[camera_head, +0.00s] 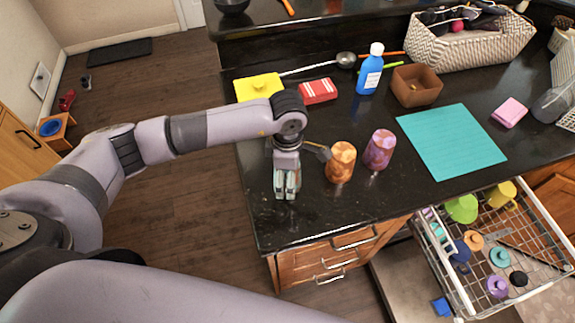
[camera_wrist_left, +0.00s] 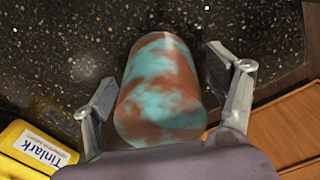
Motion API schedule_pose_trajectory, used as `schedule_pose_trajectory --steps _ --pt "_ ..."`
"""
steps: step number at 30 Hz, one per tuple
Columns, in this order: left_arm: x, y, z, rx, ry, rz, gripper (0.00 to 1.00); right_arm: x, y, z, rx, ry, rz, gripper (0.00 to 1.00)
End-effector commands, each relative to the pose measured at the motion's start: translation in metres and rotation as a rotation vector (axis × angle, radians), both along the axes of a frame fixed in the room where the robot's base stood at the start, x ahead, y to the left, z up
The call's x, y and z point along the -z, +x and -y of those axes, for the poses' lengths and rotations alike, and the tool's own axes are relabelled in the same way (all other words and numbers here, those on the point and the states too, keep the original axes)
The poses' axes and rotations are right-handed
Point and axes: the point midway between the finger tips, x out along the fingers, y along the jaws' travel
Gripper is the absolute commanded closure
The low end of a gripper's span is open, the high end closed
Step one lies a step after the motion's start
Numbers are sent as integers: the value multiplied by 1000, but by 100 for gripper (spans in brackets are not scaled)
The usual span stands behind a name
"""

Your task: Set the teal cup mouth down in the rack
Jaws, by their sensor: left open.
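A teal cup with brown patches (camera_wrist_left: 160,90) shows in the left wrist view, between the fingers of my left gripper (camera_wrist_left: 166,95). The fingers are spread, with a gap on each side of the cup. In the head view my left gripper (camera_head: 287,185) points down over the counter's near left part, and I cannot make out the cup clearly there. The wire rack (camera_head: 462,290) is pulled out at the lower right and holds several cups and small items. My right gripper is not in view.
An orange cup (camera_head: 340,163) and a purple cup (camera_head: 380,150) stand just right of my left gripper. A dark utensil head (camera_head: 318,151) lies close by. A teal mat (camera_head: 450,140), blue bottle (camera_head: 370,72) and brown box (camera_head: 416,86) are farther right. A yellow item (camera_head: 258,87) lies behind.

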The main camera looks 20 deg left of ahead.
Motion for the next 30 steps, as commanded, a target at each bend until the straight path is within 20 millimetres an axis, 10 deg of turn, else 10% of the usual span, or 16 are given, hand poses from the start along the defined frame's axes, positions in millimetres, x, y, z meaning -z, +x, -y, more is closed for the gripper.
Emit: schedule_pose_trajectory --steps 10,30 --pt "9 0 0 2 0 0 22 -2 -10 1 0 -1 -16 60" --pt "8 0 0 1 0 0 66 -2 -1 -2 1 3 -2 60"
